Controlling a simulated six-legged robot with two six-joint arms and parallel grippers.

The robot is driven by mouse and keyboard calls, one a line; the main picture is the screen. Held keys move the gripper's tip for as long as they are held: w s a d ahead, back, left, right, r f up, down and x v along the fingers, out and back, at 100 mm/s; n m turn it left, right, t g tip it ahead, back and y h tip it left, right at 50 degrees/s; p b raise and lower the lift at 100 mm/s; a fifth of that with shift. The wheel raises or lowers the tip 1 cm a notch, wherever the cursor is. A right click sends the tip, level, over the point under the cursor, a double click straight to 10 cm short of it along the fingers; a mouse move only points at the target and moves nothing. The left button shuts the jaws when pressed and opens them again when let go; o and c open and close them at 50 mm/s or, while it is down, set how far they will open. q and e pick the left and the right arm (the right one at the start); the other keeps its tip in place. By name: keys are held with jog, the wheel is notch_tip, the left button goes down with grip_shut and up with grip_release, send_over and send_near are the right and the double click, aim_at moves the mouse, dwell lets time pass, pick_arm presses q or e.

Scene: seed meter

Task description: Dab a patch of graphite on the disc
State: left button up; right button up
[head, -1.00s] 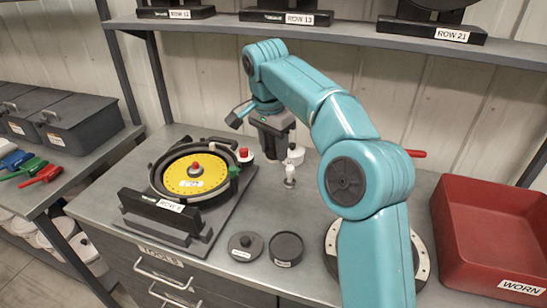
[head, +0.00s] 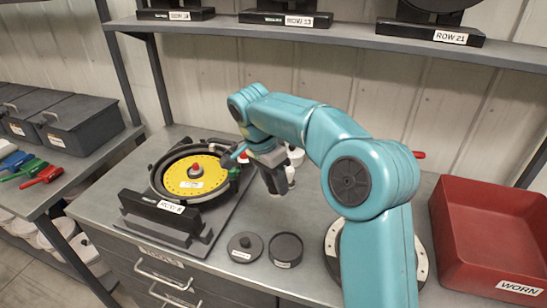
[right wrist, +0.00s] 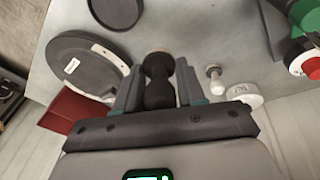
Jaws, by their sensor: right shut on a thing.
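The seed meter (head: 160,160) stands at the left of the bench, with a yellow disc (head: 182,184) face up in it and a red-topped hub at its middle. My right gripper (head: 277,188) is right of the meter, clear of the disc. In the right wrist view it is shut on a dark dabber (right wrist: 158,90) with a tan tip (right wrist: 158,61). An open dark round dish (head: 286,248) sits at the bench front, below the gripper in the head view; its label is too small to read. Its dark lid (head: 245,246) lies beside it. My left gripper is out of view.
A small white-topped peg (right wrist: 214,77) and a white labelled pot (right wrist: 243,95) stand close to the gripper. A red WORN bin (head: 490,235) is at the right. A dark stand (head: 160,210) edges the meter's front. A shelf (head: 330,32) runs above.

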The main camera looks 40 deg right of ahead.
jog(key=s+a+f+n+g+h+p, duration=0.1)
jog(key=s+a+f+n+p, duration=0.15)
jog(key=s+a, duration=0.4)
jog(key=shift+m+g, duration=0.3)
jog(key=shift+m, duration=0.05)
jog(key=b+x, duration=0.1)
jog(key=x, duration=0.1)
jog(key=b+x, duration=0.2)
jog(key=w+b+x, duration=0.1)
jog(key=x, duration=0.1)
jog(key=shift+d+f+b, duration=0.2)
jog(key=shift+b, duration=0.1)
jog(key=shift+s, duration=0.1)
jog(key=shift+f+b, duration=0.65)
dwell(1.4)
